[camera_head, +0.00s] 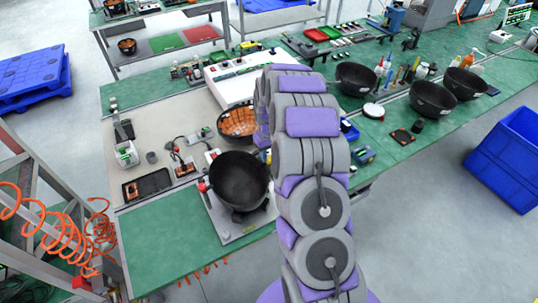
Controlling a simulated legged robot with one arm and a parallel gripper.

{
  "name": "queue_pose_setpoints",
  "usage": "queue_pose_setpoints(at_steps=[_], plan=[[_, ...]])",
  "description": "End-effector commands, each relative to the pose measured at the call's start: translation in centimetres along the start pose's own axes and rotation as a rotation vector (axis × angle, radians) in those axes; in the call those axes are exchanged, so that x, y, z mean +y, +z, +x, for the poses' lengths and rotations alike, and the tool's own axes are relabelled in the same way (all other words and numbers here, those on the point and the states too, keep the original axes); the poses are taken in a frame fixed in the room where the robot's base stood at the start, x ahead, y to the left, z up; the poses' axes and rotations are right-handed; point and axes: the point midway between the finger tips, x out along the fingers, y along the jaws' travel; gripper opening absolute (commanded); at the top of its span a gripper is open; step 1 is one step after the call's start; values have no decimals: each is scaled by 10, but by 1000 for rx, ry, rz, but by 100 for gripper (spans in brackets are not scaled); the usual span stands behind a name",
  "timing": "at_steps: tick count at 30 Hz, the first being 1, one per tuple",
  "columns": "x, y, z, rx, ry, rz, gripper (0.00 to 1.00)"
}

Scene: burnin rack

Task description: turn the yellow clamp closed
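I cannot make out a yellow clamp in the head view; it may be hidden behind my arm or too small to tell. A black bowl (239,180) sits on a grey base plate (226,228) near the front of the green workbench. A small red knob (202,187) shows at the bowl's left side. My grey and purple arm rises through the middle of the picture, just right of the bowl, and covers part of the bench. My gripper is not visible, so its opening and its contact with anything are hidden.
An orange-lined bowl (237,121) and a black tray (147,186) lie behind and left of the black bowl. More dark bowls (432,99) stand on the right bench. A blue crate (508,155) is on the floor at right. Coiled orange hose (62,235) hangs at left.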

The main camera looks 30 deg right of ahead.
Motion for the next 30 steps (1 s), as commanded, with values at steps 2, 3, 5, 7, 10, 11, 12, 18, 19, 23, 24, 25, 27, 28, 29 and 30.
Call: queue_pose_setpoints(at_steps=[2, 3, 5, 7, 10, 11, 12, 18, 19, 23, 24, 25, 27, 28, 29, 30], plan=[[0, 0, 0, -2, 0, 0, 42], [0, 1, 0, -3, -1, 0, 45], [0, 2, 0, -4, -1, 0, 51], [0, 3, 0, -5, -1, 0, 57], [0, 4, 1, -7, -2, 0, 57], [0, 4, 1, -7, -2, 0, 57], [0, 4, 1, -8, -2, 0, 57], [0, 4, -9, -8, -2, 0, 57], [0, 3, -13, -7, -2, 0, 57], [0, 2, -38, -1, -1, 0, 57], [0, 2, -47, -2, -1, 0, 57], [0, 2, -54, -4, -1, 0, 57], [0, 2, -69, -4, -1, 0, 57], [0, 2, -75, -4, -2, 0, 57], [0, 2, -82, -5, -2, 0, 57], [0, 2, -91, -6, -2, 0, 57]])
